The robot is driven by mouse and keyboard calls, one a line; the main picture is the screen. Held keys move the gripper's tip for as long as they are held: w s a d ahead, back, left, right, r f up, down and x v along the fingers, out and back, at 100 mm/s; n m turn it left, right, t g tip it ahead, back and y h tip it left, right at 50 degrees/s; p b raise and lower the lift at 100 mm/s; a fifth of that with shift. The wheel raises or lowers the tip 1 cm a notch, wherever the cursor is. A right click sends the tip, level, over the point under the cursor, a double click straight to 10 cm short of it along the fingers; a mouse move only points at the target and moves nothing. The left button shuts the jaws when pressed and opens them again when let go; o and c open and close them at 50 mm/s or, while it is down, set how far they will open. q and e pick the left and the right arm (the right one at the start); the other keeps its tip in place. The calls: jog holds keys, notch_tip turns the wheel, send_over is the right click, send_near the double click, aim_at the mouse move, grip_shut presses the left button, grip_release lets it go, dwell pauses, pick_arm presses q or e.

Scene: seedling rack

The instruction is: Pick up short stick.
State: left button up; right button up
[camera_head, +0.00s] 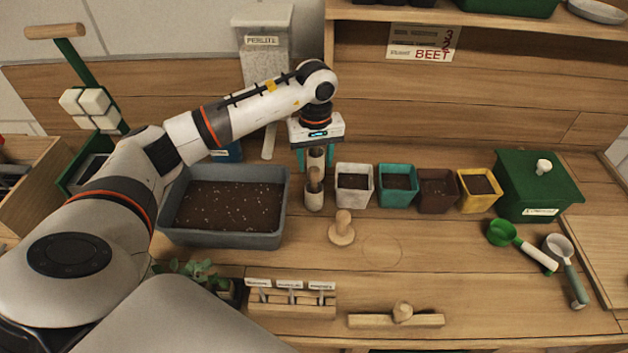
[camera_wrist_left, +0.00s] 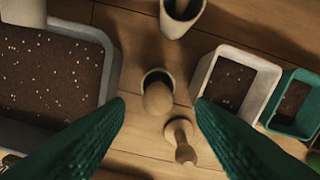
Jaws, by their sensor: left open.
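My left gripper (camera_head: 315,162) points down over two pale cups, open and empty. In the left wrist view its green fingers (camera_wrist_left: 159,106) are spread on either side of the nearer cup. A wooden stick (camera_head: 314,178) with a rounded top stands in that nearer cup (camera_head: 314,203); the stick (camera_wrist_left: 157,98) shows between the fingers in the wrist view, apart from both. A farther cup (camera_wrist_left: 178,27) holds another stick-like piece (camera_wrist_left: 184,8), partly cut off by the frame. I cannot tell from these views which stick is shorter. My right gripper is not in view.
A grey soil tray (camera_head: 222,240) stands left of the cups. A white pot (camera_head: 354,198) is close on the right, with teal, brown and yellow pots beyond. A wooden tamper (camera_head: 342,230) stands in front.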

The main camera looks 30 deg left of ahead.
aim_at(314, 178)
pick_arm(q)
jog(key=shift+f, duration=0.65)
jog(key=shift+f+p, duration=0.4)
jog(key=shift+p, duration=0.1)
notch_tip(314, 178, down, 4)
jog(key=shift+a+r+p, duration=0.1)
jog(key=shift+r+p, duration=0.1)
jog(key=shift+p, duration=0.6)
jog(key=shift+f, duration=0.4)
jog(key=shift+c, duration=0.2)
